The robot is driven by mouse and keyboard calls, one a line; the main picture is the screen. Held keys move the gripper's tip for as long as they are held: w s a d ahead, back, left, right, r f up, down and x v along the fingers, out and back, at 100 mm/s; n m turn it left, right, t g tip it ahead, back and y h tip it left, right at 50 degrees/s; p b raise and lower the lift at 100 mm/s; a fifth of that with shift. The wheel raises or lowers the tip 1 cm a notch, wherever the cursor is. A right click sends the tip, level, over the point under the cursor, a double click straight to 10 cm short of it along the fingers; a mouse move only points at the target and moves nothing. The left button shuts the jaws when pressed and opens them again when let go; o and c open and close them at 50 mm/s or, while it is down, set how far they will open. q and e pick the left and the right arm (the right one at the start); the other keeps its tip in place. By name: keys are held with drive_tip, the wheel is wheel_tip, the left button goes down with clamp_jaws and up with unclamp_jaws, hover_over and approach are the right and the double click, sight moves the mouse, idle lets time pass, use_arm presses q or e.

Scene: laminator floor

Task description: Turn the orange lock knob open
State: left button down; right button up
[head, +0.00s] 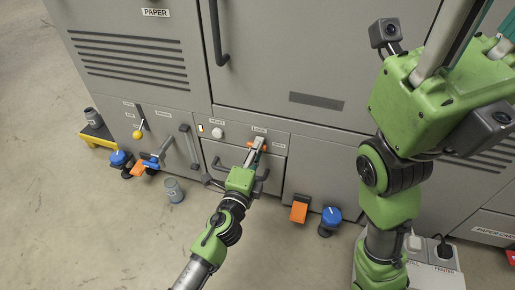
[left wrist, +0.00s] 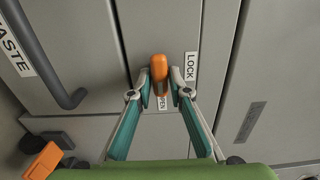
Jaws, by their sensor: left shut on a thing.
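The orange lock knob (head: 264,148) is on the grey cabinet front, between a LOCK label (head: 258,130) and an OPEN label (head: 278,148). In the left wrist view the knob (left wrist: 159,72) lies upright in the picture, its lower end toward the partly hidden OPEN label (left wrist: 162,103); LOCK (left wrist: 191,66) is to its right. My left gripper (head: 256,146) is shut on the knob, with a fingertip on each side (left wrist: 159,84). My right gripper's green body (head: 425,92) is raised at the right, close to the head camera; its fingertips are out of frame.
A white button (head: 217,133) is left of the knob. Drawer handles (head: 188,146) and a tall door handle (head: 216,40) stick out nearby. Orange pedals (head: 299,209), blue knobs (head: 331,216) and grey canisters (head: 173,190) are low by the floor. Open floor lies in front.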

idle(0.5)
use_arm(q)
drive_tip(key=c, duration=1.9)
unclamp_jaws()
drive_tip(key=shift+s, duration=0.1)
drive_tip(key=v, duration=1.2)
